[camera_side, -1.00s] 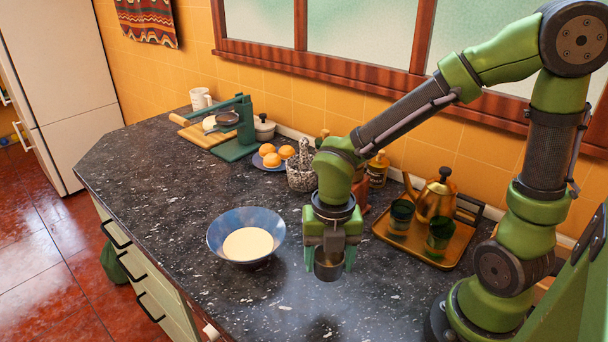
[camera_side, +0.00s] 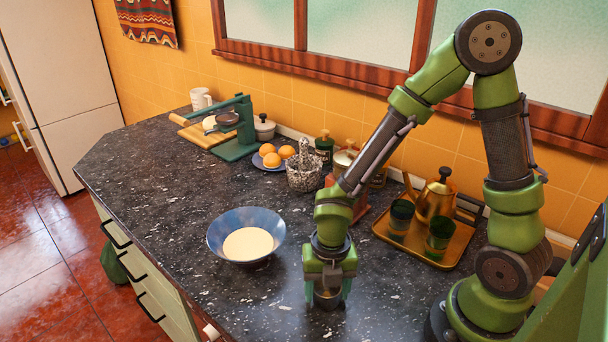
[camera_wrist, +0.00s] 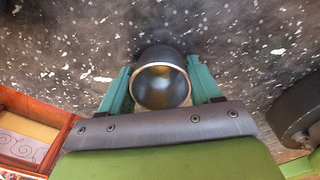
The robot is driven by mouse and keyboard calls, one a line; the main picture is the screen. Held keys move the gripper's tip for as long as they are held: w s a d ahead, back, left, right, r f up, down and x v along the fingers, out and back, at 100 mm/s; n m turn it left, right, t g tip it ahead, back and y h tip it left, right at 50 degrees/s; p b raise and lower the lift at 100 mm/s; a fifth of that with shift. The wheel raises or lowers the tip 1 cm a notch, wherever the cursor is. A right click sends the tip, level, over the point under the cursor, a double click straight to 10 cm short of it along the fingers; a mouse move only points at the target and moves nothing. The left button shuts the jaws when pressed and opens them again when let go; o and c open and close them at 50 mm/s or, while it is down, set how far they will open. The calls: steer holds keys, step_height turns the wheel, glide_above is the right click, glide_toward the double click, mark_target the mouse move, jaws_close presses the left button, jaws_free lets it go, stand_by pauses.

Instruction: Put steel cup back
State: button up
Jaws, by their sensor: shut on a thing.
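The steel cup (camera_side: 327,297) is between the fingers of my gripper (camera_side: 328,292), low over the dark speckled counter at the front. In the wrist view the cup's round rim (camera_wrist: 161,86) faces the camera, and the green fingers of my gripper (camera_wrist: 162,88) press on it from both sides. The cup looks upright. I cannot tell whether its base touches the counter.
A blue bowl (camera_side: 222,242) with pale contents stands left of my gripper. A brass tray (camera_side: 401,246) with a golden kettle (camera_side: 435,203) and green glasses lies to the right. Bare counter (camera_side: 150,215) lies left of the bowl.

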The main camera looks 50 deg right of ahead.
steer(key=shift+f, duration=0.15)
steer(key=o, duration=1.2)
steer(key=shift+c, duration=0.2)
steer(key=s+d+r+m+t+y, duration=0.1)
steer(key=d+r+m+t, duration=0.2)
steer(key=r+m, duration=0.9)
steer(key=s+d+r+m+t, duration=0.1)
steer(key=d+r+m+t, duration=0.2)
steer(key=r+m, duration=0.8)
steer(key=m+t, duration=0.1)
steer(key=m, duration=0.7)
steer(key=shift+s+d+r+y, duration=0.35)
steer(key=shift+y, duration=0.05)
